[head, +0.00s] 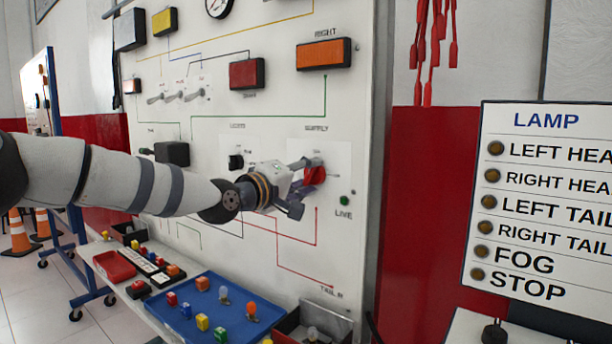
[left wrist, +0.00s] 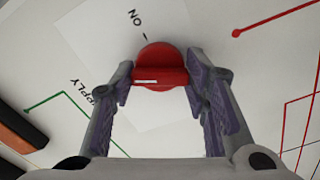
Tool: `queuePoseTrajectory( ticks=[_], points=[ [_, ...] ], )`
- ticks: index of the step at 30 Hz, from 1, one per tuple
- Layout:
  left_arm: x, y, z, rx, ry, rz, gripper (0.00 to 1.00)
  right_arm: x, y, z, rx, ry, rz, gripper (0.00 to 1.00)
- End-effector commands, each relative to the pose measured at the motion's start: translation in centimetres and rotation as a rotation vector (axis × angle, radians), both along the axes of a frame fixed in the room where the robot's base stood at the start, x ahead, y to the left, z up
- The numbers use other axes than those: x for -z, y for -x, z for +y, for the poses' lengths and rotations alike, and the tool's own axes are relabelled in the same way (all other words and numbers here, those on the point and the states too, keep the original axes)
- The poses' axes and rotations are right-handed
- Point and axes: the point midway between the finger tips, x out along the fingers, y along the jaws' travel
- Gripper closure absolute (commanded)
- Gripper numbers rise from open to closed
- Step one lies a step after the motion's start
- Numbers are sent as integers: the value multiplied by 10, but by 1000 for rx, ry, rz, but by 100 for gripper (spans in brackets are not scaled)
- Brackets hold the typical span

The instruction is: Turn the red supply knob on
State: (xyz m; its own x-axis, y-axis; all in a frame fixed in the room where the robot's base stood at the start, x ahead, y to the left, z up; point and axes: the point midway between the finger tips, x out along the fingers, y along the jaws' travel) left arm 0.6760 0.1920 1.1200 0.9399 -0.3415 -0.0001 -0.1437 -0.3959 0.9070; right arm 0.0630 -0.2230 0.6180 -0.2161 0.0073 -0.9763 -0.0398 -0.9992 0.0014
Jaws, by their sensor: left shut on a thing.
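The red supply knob (head: 314,175) sits on the white trainer board (head: 270,110) under the word SUPPLY. My left gripper (head: 306,184) is at the knob, its fingers to either side of it. In the left wrist view the red knob (left wrist: 160,68) shows between the two fingers of the left gripper (left wrist: 162,82), which is shut on its raised grip. An ON mark (left wrist: 137,20) with a short tick is printed beside the knob. The fingers hide part of the knob in the head view. My right gripper is not in view.
A green LIVE lamp (head: 344,201) is right of the knob, and a black lights knob (head: 236,161) is left of it. A blue tray (head: 195,335) with coloured parts stands below the board. A lamp chart (head: 545,200) stands at the right.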

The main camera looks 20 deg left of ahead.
Motion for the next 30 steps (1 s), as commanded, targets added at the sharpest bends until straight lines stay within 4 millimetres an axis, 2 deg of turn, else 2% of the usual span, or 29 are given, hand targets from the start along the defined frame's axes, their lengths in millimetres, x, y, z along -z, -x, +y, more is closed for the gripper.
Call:
queuePoseTrajectory(
  ticks=[30],
  points=[
    [-4,1,0,-2,-871,-321,86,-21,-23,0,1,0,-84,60]
  ],
)
